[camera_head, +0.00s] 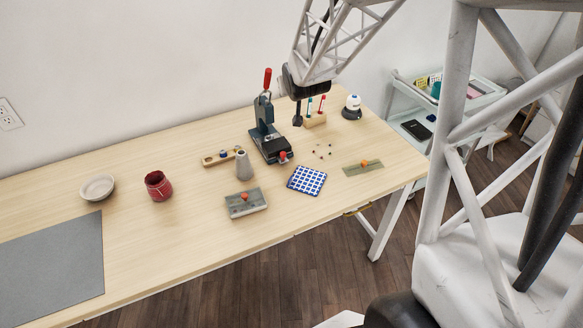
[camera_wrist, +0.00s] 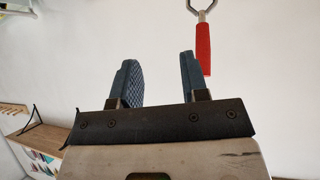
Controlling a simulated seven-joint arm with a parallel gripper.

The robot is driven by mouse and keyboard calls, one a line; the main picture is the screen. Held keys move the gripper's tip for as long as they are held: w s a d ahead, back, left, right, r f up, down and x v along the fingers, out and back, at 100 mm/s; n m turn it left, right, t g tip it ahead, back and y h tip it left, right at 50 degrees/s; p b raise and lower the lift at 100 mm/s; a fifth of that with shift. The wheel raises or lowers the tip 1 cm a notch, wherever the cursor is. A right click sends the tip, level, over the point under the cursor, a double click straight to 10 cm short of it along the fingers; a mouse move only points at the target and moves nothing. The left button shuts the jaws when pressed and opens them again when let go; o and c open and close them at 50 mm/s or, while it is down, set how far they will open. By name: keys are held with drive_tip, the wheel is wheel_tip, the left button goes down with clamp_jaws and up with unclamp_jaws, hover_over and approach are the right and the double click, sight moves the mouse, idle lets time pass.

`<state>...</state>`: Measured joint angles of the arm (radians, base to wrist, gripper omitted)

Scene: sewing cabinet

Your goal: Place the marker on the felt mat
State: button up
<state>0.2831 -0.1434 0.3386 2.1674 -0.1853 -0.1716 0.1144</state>
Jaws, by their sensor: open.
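Two slim pen-like tools, one with a red top (camera_head: 322,103) and one teal (camera_head: 309,106), stand upright in a small wooden block (camera_head: 315,120) at the back right of the table. I cannot tell which is the marker. A large flat grey mat (camera_head: 50,265), which looks like felt, lies bare at the table's left front. My gripper (camera_wrist: 160,68) is open and empty in the wrist view, its two blue pads apart against the pale wall. In the head view its dark end shows above the table, left of the wooden block.
A press (camera_head: 266,135) with a red handle (camera_wrist: 203,48) stands near my gripper. A grey cone (camera_head: 243,165), blue checked cloth (camera_head: 307,180), red pot (camera_head: 158,186) and pale bowl (camera_head: 97,187) are on the table (camera_head: 190,235). A white trolley (camera_head: 407,125) stands behind right.

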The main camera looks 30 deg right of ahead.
drive_tip(key=s+a+r+g, duration=0.2)
drive_tip(key=s+a, duration=0.4)
drive_tip(key=s, duration=0.6)
drive_tip(key=s+a+r+n+g+y, duration=0.1)
drive_tip(key=s+a, duration=0.5)
drive_tip(key=s, duration=0.6)
drive_tip(key=s+a+r+n+g+y, duration=0.1)
drive_tip(key=s+a+r+g, duration=0.3)
drive_tip(key=s, duration=0.8)
drive_tip(key=shift+a+g, duration=0.4)
drive_tip(key=shift+a, duration=0.65)
drive_tip(key=shift+o, duration=0.4)
drive_tip(key=shift+s+r, duration=0.1)
